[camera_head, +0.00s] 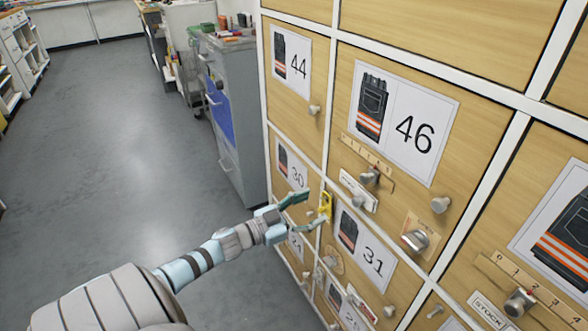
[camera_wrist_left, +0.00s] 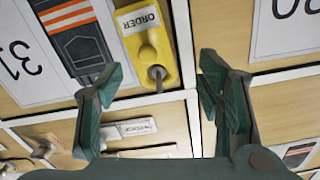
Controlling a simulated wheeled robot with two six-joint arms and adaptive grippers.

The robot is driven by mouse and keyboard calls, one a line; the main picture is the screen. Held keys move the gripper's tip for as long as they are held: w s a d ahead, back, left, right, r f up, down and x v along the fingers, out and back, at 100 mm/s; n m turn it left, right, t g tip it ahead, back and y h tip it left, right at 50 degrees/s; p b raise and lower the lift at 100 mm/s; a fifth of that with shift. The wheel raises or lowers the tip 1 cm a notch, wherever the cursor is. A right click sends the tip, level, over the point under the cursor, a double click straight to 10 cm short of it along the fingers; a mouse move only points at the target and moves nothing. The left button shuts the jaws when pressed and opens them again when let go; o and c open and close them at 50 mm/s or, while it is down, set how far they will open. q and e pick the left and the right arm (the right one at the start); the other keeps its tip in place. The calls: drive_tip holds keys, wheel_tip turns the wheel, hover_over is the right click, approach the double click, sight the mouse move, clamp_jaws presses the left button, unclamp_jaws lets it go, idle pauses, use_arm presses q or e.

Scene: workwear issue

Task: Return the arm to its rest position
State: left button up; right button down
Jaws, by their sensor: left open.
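My left arm (camera_head: 215,248) reaches from the bottom left toward the wooden cabinet front. My left gripper (camera_head: 310,210) is open close to the cabinet, by the doors marked 30 and 31. It also shows in the left wrist view (camera_wrist_left: 160,78), with its two green fingers apart and nothing held between them. A yellow tag reading ORDER (camera_wrist_left: 141,32) is on the cabinet just beyond the fingers, with a grey metal peg at its end. The yellow tag (camera_head: 326,205) shows just right of the fingertips in the head view. My right gripper is not in view.
The cabinet door marked 46 (camera_head: 395,125) has knobs, a scale strip and a latch that stick out. Door 31 (camera_head: 365,248) is close to the gripper. A grey drawer unit (camera_head: 235,120) stands behind. The grey floor (camera_head: 120,150) at left is clear.

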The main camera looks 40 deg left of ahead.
use_arm(q)
drive_tip(key=v, duration=0.8)
drive_tip(key=shift+s, duration=0.3)
